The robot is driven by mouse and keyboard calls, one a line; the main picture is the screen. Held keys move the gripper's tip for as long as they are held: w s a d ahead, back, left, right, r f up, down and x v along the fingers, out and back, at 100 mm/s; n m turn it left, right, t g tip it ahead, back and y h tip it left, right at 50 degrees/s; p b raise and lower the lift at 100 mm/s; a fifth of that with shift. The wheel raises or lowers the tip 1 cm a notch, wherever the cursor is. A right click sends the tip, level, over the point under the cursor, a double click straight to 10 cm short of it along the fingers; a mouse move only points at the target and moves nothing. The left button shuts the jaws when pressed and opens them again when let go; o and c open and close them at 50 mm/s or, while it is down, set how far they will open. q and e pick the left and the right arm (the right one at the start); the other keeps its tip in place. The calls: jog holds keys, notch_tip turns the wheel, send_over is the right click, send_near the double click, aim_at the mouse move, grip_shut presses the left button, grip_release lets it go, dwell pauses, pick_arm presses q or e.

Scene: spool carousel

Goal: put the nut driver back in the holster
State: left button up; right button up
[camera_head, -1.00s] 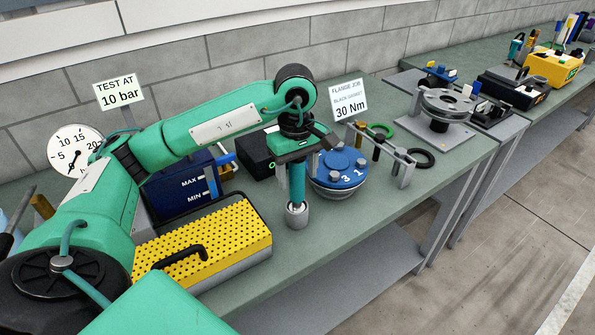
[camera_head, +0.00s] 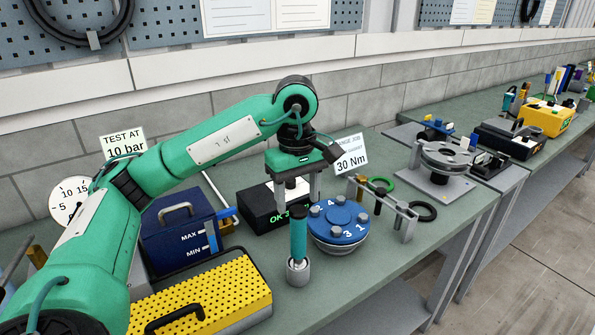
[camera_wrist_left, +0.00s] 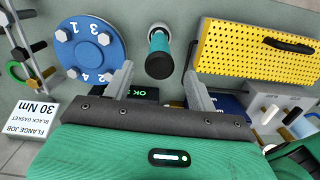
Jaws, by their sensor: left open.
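The nut driver (camera_head: 298,238), with a teal handle and dark end, stands upright in the grey cup-shaped holster (camera_head: 298,273) near the bench's front edge. Its lower part is hidden inside the cup. My left gripper (camera_head: 297,200) is open and empty above the nut driver, its fingers pointing down. In the left wrist view the driver's end (camera_wrist_left: 159,58) lies just beyond the gap between the two fingertips (camera_wrist_left: 159,70), apart from both. The holster's rim (camera_wrist_left: 158,30) shows behind it. My right gripper is not in view.
The blue flange (camera_head: 340,222) is close right of the driver. A yellow perforated case (camera_head: 205,290) and a blue box (camera_head: 178,235) are to the left. A black box (camera_head: 262,205) with a green display stands behind. A metal rack (camera_head: 405,222) with rings is farther right.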

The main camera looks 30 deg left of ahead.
pick_arm(q)
notch_tip(320, 180, up, 4)
jog(key=shift+r, duration=0.1)
jog(key=shift+r+p, duration=0.3)
jog(key=shift+r, duration=0.15)
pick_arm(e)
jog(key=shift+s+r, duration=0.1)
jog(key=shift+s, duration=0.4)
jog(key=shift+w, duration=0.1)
pick_arm(q)
jog(key=shift+c, duration=0.4)
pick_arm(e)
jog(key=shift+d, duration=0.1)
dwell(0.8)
